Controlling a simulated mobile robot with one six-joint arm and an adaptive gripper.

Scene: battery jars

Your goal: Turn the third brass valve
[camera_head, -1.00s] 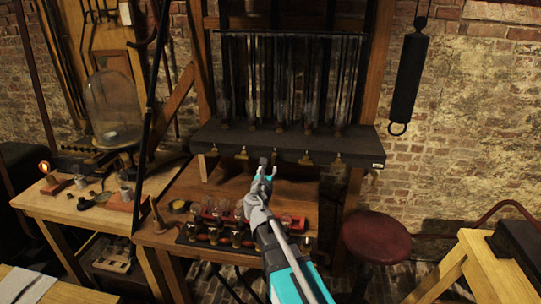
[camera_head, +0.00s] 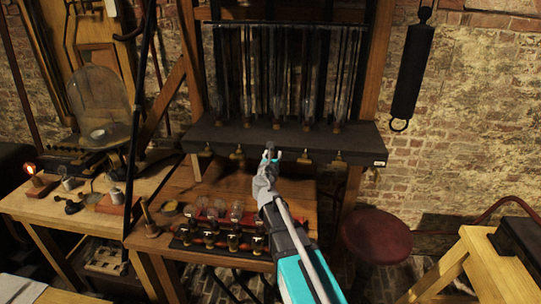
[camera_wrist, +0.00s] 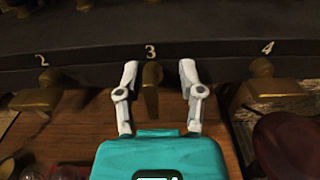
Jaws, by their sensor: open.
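The third brass valve (camera_wrist: 151,88) hangs under the number 3 on the front edge of the dark shelf. In the wrist view its handle points down and sits between the two fingers of my gripper (camera_wrist: 158,85). The fingers are open, one on each side, with a gap to the handle on both sides. In the head view my gripper (camera_head: 270,154) is at the shelf's front edge and mostly hides this valve. Valve 2 (camera_wrist: 38,98) and valve 4 (camera_wrist: 266,87) flank it in the wrist view.
The dark shelf (camera_head: 229,133) carries several tall glass tubes (camera_head: 277,75). Below is a wooden table (camera_head: 210,175) with a rack of small jars (camera_head: 222,235). A red stool (camera_head: 376,236) stands right. A black cylinder (camera_head: 411,72) hangs at the upper right.

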